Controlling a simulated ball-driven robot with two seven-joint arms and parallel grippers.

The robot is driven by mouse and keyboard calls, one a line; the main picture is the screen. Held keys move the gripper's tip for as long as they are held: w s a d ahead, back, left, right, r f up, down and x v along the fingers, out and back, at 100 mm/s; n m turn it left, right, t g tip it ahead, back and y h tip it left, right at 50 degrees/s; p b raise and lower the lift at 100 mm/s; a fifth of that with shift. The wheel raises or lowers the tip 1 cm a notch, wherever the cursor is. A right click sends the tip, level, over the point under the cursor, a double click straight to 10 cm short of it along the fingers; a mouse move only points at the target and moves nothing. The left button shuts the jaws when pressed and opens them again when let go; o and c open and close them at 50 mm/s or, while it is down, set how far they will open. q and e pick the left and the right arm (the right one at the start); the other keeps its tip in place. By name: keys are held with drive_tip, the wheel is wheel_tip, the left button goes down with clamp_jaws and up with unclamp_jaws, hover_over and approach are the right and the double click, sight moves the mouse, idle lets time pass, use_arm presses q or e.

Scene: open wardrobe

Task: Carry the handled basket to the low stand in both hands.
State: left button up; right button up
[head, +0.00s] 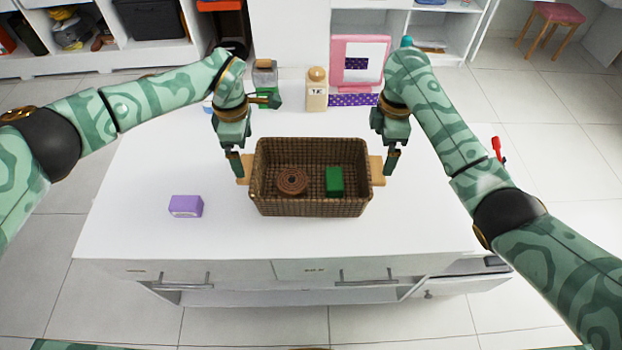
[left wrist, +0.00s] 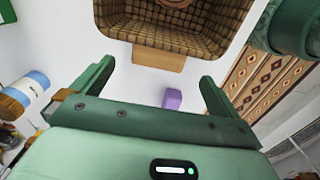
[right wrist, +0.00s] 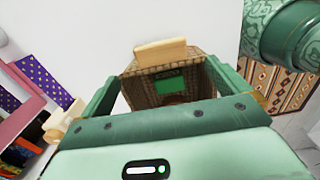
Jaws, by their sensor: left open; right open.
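The brown woven basket (head: 312,207) stands upright on the white counter. It holds a round brown coil (head: 292,181) and a green block (head: 334,181). A flat wooden handle sticks out at each end: the left handle (head: 243,170) and the right handle (head: 378,170). My left gripper (head: 236,164) is open at the left handle, which also shows ahead of its fingers in the left wrist view (left wrist: 158,60). My right gripper (head: 392,161) is open at the right handle, ahead of its fingers in the right wrist view (right wrist: 160,53). I cannot pick out the low stand.
A purple box (head: 186,206) lies on the counter (head: 140,165), left of the basket. Behind it stand a glass jar (head: 265,76), a tan bottle (head: 317,90) and a pink frame (head: 360,60). A red-topped thing (head: 497,148) is at the right edge. A pink stool (head: 556,14) stands far right.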

sight(378, 168)
use_arm(q)
wheel_tip(378, 168, down, 11)
drive_tip(key=shift+r, duration=0.15)
use_arm(e)
wheel_tip(378, 168, down, 11)
drive_tip(key=shift+r, duration=0.1)
use_arm(q)
drive_tip(key=c, duration=1.1)
use_arm(e)
drive_tip(key=c, duration=1.1)
